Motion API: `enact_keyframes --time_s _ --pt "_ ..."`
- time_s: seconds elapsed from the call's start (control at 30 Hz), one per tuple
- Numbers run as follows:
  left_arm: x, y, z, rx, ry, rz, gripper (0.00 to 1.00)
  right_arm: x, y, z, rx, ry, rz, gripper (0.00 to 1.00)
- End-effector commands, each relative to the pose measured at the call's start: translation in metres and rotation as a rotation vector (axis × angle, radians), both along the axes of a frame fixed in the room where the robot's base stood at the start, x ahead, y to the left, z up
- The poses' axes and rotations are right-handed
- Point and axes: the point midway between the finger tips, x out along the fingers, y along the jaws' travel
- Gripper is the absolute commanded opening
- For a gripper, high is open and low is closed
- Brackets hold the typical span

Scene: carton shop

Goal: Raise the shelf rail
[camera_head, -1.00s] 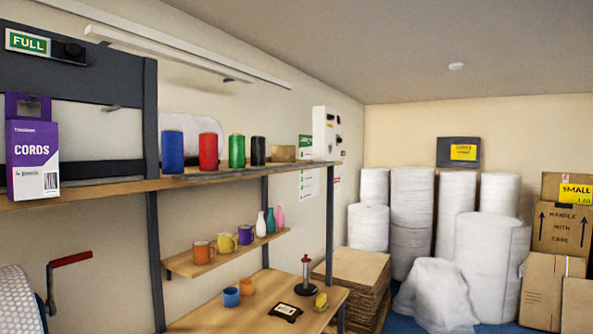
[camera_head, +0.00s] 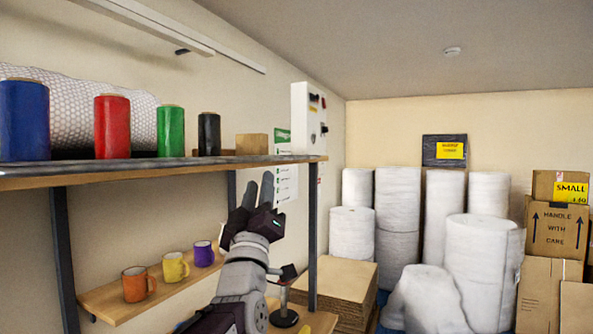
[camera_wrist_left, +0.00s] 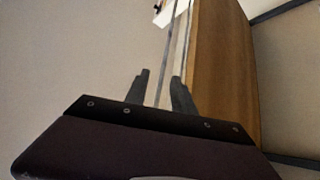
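The shelf rail (camera_head: 150,165) is a thin grey strip along the front edge of the upper wooden shelf (camera_head: 130,176). My left gripper (camera_head: 259,186) is open and empty, its fingers pointing up just below the shelf's edge, near the right end. In the left wrist view the fingers (camera_wrist_left: 160,92) stand apart. The narrow grey rail (camera_wrist_left: 164,60) lines up with the gap between them, beside the wooden shelf board (camera_wrist_left: 222,75). I cannot tell whether the rail is between the fingertips or beyond them. My right gripper is not in view.
Blue (camera_head: 24,120), red (camera_head: 112,127), green (camera_head: 171,131) and black (camera_head: 209,134) spools stand on the upper shelf. Mugs (camera_head: 138,284) sit on the lower shelf. A dark post (camera_head: 312,240) stands right of my gripper. White rolls (camera_head: 475,260) and cartons (camera_head: 560,230) stand at the back right.

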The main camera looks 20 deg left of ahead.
Motion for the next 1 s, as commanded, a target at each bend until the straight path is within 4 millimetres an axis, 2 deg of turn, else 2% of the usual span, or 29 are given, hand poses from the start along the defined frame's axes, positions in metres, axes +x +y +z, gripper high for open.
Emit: enact_keyframes --time_s 0.07,0.27,0.37,0.5,0.7,1.0 --pt "-0.006 0.007 -0.004 0.001 -0.007 0.018 0.30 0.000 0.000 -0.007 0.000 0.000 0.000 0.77" --pt "-0.005 0.011 -0.001 0.002 -0.004 0.026 0.30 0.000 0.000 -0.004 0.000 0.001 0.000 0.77" --pt "0.005 0.014 0.009 0.001 -0.001 0.027 0.30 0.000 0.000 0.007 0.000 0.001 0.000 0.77" --pt "0.027 0.023 0.030 0.003 0.000 0.027 0.30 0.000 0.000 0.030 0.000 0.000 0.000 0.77" --pt "0.053 0.033 0.049 0.002 0.001 0.026 0.30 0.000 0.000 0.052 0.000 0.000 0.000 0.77" --pt "0.061 0.036 0.050 0.002 0.000 0.025 0.30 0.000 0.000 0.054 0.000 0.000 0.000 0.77"
